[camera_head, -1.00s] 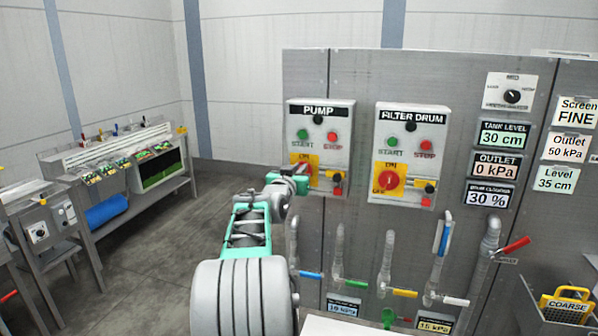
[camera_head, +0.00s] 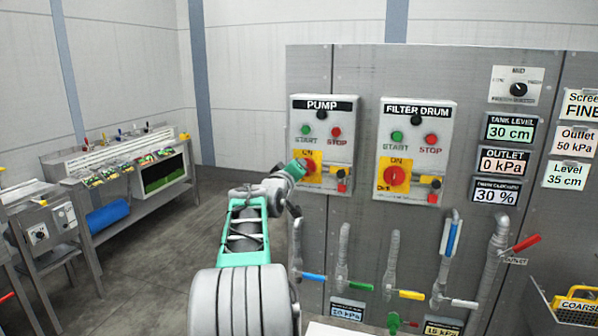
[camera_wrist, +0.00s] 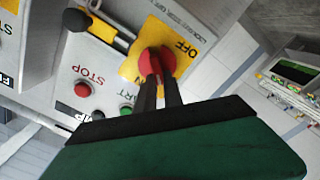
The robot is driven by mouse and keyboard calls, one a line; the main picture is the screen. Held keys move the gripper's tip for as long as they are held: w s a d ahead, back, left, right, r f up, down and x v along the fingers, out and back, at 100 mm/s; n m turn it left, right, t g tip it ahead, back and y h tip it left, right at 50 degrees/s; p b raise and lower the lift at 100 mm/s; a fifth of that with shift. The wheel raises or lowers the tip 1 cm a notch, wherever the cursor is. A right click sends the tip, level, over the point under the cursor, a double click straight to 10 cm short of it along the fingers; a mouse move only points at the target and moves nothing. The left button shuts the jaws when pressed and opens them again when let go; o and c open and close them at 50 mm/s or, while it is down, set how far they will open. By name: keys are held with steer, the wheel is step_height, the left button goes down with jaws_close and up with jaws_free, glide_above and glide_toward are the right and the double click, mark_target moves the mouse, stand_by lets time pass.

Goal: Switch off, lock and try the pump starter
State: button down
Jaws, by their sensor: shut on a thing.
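The pump starter box (camera_head: 322,118) is a light grey case labelled PUMP on the steel panel, with a green START and a red STOP button. Its red rotary switch (camera_wrist: 158,60) sits on a yellow plate (camera_wrist: 134,70). My gripper (camera_wrist: 159,78) is shut on this red switch. In the head view the gripper (camera_head: 302,167) covers part of the switch and its plate. The word OFF shows beside the switch in the wrist view; which mark the handle points to I cannot tell. A metal hasp-like part with a black knob (camera_wrist: 76,20) lies beside the plate.
A similar FILTER DRUM box (camera_head: 417,125), with its own red switch (camera_head: 397,176), hangs to the right. Pipes with coloured valve handles, such as a blue one (camera_head: 314,277), run below. Displays (camera_head: 511,129) are further right. A bench (camera_head: 115,165) stands at left; open floor lies between.

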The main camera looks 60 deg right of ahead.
steer(key=shift+w+f+n, duration=0.1)
steer(key=shift+f+n, duration=0.1)
steer(key=shift+n, duration=1.9)
steer(key=shift+w+f+n, duration=0.1)
steer(key=shift+f+n, duration=0.05)
steer(key=shift+n, duration=1.95)
steer(key=c, duration=1.5)
jaws_free()
steer(key=shift+f, duration=0.2)
steer(key=a, duration=0.2)
steer(key=a+b, duration=0.1)
steer(key=a, duration=0.2)
steer(key=s+a+b, duration=0.1)
steer(key=a, duration=0.1)
steer(key=shift+s+a, duration=0.1)
steer(key=shift+a, duration=0.25)
